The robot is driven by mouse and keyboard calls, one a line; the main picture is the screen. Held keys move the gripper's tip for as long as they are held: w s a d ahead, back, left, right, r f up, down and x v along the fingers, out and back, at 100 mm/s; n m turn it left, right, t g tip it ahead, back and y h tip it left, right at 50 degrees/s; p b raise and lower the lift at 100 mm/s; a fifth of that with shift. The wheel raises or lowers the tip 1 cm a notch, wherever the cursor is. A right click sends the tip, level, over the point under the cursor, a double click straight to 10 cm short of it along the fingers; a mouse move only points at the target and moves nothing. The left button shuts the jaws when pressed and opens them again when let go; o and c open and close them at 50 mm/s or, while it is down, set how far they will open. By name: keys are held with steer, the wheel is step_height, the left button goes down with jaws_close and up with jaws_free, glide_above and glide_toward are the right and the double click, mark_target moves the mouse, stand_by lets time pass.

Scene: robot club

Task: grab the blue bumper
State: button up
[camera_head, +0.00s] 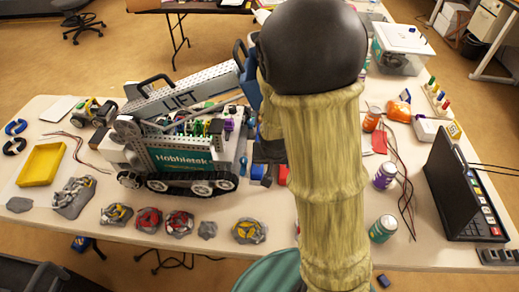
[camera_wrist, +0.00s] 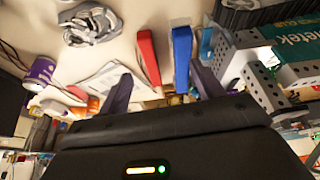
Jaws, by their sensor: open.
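A blue bar, which looks like the blue bumper (camera_wrist: 182,58), lies on the white table in the wrist view, ahead of my gripper (camera_wrist: 162,88). My gripper is open. The bar appears between the lines of the two dark fingers, nearer the right one, and I see no contact. In the head view a small part of the blue bar (camera_head: 258,171) shows beside my arm, at the right end of the tracked robot. My gripper is mostly hidden behind my arm there.
A red bar (camera_wrist: 148,60) lies just left of the blue one in the wrist view. The tracked robot (camera_head: 178,160) stands close on the other side, with a perforated grey beam (camera_wrist: 262,90).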

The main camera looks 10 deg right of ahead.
steer(key=w+a+f+t, duration=0.1)
steer(key=w, duration=0.4)
steer(key=w+a+f+t+h+p, duration=0.1)
steer(key=w+a+f+t, duration=0.1)
steer(key=w, duration=0.3)
steer(key=shift+f+m, duration=0.25)
steer(key=shift+m, duration=0.15)
steer(key=shift+w, duration=0.1)
steer(key=p+x, duration=0.3)
steer(key=x, duration=0.9)
steer(key=shift+w+d, duration=0.2)
steer(key=shift+d+p+x, duration=0.15)
steer(key=shift+p+x, duration=0.45)
steer(key=shift+x, duration=0.7)
steer(key=shift+d+p+x, duration=0.15)
steer(key=shift+p+x, duration=0.4)
steer(key=shift+x, duration=0.7)
steer(key=shift+w+r, duration=0.15)
steer(key=shift+r, duration=0.05)
